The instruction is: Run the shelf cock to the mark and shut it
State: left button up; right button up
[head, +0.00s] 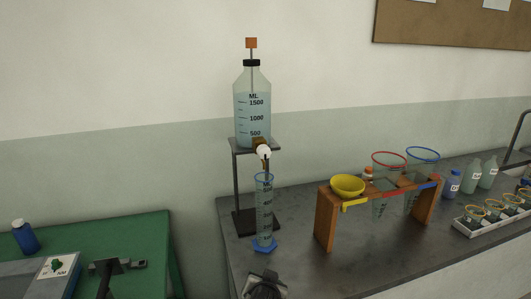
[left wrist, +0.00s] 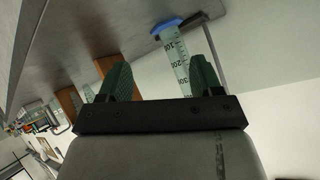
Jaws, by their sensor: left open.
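The large bottle (head: 253,112) of pale blue liquid stands on a tall stand (head: 236,178). The cock (head: 263,151), with a white round front, sits low on the bottle. Below it the measuring cylinder (head: 264,205) stands upright on a blue base; its liquid level is unclear. My left gripper (head: 138,264) is left of the bench, open and apart from the cylinder. In the left wrist view the cylinder (left wrist: 177,60) appears upside down beyond the open fingers (left wrist: 160,80). My right gripper (head: 265,288) seems to be at the bottom edge, its jaws unclear.
A wooden rack (head: 326,222) with a yellow bowl (head: 347,184) and funnels stands right of the cylinder. A white tray (head: 478,226) and bottles are farther right.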

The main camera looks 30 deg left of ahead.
pick_arm(q)
jog(key=w+a+r+n+t+y, duration=0.1)
jog(key=w+a+r+n+y, duration=0.1)
jog(key=w+r, duration=0.4)
jog(key=w+a+r+n+t+y, duration=0.1)
jog(key=w+r+y, duration=0.15)
jog(key=r, duration=0.55)
jog(key=n+y, duration=0.2)
jog(key=y, duration=0.1)
send_near(265, 153)
jog(key=shift+t, duration=0.3)
jog(key=p+x, duration=0.4)
jog(key=x, duration=0.5)
jog(key=shift+f, duration=0.15)
jog(key=shift+x, duration=0.75)
pick_arm(e)
jog(key=shift+w+d+r, duration=0.15)
jog(key=shift+r, duration=0.95)
jog(key=shift+w+d+r, duration=0.1)
jog(key=shift+d+r, duration=0.05)
jog(key=shift+r, duration=0.95)
pick_arm(q)
jog(key=shift+f, duration=0.1)
